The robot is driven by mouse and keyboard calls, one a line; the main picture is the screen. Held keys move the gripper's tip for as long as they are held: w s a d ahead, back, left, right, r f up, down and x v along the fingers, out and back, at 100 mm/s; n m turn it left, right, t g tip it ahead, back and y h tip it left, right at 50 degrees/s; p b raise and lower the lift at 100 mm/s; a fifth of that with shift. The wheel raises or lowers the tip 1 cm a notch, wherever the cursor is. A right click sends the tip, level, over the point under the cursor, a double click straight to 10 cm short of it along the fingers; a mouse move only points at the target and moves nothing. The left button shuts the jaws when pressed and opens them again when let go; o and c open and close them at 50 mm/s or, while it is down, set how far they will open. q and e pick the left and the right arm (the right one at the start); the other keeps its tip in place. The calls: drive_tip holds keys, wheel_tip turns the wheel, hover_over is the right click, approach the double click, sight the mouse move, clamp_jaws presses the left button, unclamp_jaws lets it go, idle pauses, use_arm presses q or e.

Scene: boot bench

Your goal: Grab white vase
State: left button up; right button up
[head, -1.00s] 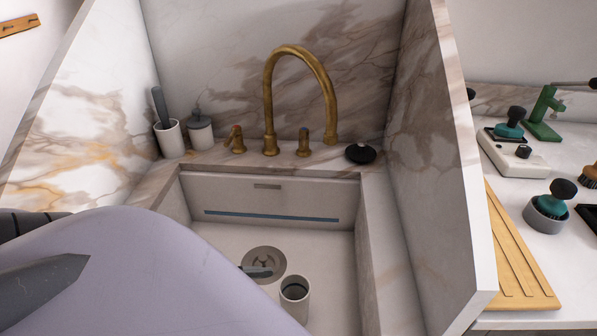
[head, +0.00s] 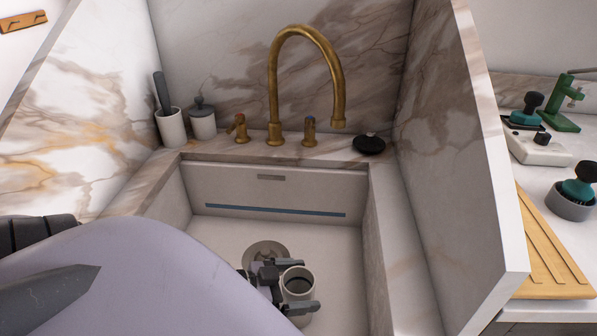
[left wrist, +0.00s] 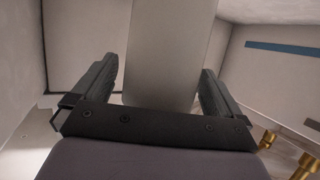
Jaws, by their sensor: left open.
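The white vase (head: 296,276), an open-topped white cylinder with a dark inside, stands in the sink just in front of the drain. My left gripper (head: 303,286) is open at the vase, with one finger on its far side and one on its near side. In the left wrist view the pale vase (left wrist: 170,45) rises between the two spread fingers of the gripper (left wrist: 158,85). I see gaps beside the vase there, wider on the left. The vase's lower part is partly hidden by the gripper. My right gripper is not in view.
The sink (head: 225,232) has high walls around the vase. A brass faucet (head: 275,95) stands behind it. A brush holder (head: 171,128), a lidded jar (head: 203,123) and a black stopper (head: 369,145) sit on the rear ledge. A marble partition (head: 445,150) rises at right.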

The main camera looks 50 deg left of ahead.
use_arm(q)
drive_tip(key=shift+c, duration=0.3)
drive_tip(key=c, duration=1.6)
drive_tip(key=shift+r, duration=0.1)
